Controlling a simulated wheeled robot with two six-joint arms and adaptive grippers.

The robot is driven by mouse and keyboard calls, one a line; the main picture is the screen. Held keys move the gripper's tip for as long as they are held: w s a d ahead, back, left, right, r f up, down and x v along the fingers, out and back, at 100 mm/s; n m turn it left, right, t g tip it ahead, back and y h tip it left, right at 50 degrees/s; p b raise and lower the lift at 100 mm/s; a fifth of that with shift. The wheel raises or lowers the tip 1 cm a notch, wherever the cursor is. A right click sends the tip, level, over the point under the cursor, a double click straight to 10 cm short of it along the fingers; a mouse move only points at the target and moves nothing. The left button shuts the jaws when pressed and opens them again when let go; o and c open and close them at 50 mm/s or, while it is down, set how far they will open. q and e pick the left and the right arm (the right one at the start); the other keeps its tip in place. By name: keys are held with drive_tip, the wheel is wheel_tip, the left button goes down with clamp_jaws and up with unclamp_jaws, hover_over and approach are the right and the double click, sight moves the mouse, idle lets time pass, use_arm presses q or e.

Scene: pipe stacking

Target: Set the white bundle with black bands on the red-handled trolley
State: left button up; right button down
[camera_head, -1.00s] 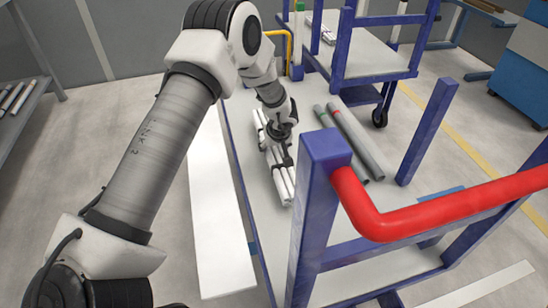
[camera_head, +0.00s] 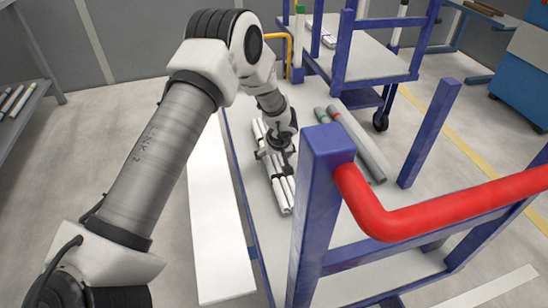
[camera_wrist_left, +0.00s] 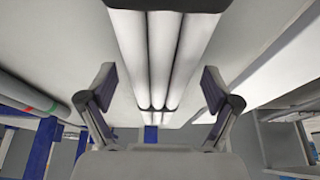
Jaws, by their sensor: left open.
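The white bundle (camera_head: 284,195) of several pipes lies lengthwise on the grey deck of the trolley (camera_head: 341,283) with the red handle (camera_head: 440,213). My left gripper (camera_head: 275,153) is directly over the bundle, pointing down, and hides its middle. In the left wrist view the bundle (camera_wrist_left: 160,60) runs between the two fingers of my left gripper (camera_wrist_left: 158,75). The fingers are spread wide, with a gap on each side of the pipes. A dark band crosses the bundle near the top of that view. My right gripper is out of sight.
Two grey pipes (camera_head: 362,148), one with a red band and one with a green band, lie on the same deck to the right. Blue posts (camera_head: 322,200) rise at the deck's near side. A second blue trolley (camera_head: 370,55) stands behind. A white board (camera_head: 216,225) lies left.

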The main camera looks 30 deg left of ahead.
use_arm(q)
drive_tip(key=p+v, duration=0.4)
drive_tip(key=v, duration=0.6)
drive_tip(key=shift+r+p, duration=0.35)
drive_tip(key=shift+s+d+r, duration=0.15)
drive_tip(key=shift+s+r, duration=0.05)
drive_tip(key=shift+r, duration=0.2)
